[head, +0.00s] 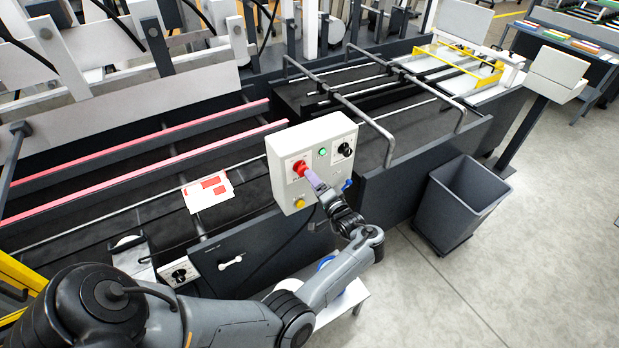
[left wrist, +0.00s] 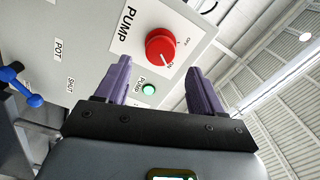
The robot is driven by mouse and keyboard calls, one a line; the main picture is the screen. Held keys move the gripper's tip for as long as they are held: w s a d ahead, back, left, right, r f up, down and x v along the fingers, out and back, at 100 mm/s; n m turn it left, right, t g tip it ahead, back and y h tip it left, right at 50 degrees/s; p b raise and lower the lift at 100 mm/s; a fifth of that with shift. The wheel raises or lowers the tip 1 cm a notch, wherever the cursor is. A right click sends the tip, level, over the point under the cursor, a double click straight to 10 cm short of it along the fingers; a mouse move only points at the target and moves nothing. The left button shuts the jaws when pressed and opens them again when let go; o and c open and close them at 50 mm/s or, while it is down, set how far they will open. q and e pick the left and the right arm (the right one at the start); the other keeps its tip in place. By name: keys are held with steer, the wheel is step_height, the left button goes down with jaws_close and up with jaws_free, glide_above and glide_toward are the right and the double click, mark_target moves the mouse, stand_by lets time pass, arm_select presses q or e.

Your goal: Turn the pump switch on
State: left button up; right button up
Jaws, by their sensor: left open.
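The pump switch is a round red knob (head: 299,168) on the left of the white control box face (head: 325,178). In the left wrist view the red knob (left wrist: 160,46) sits by a PUMP label, and its white mark appears to point to ON. A green PUMP lamp (left wrist: 149,89) nearby looks lit. My right gripper is not in view.
Red-and-white card (head: 208,191) lies on the conveyor. A grey bin (head: 462,200) stands right. Floor at lower right is clear.

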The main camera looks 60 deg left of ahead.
arm_select(q)
steer(key=d, duration=0.6)
steer(key=shift+s+d+b, duration=0.15)
steer(key=shift+d+b, duration=0.1)
steer(key=shift+b, duration=0.2)
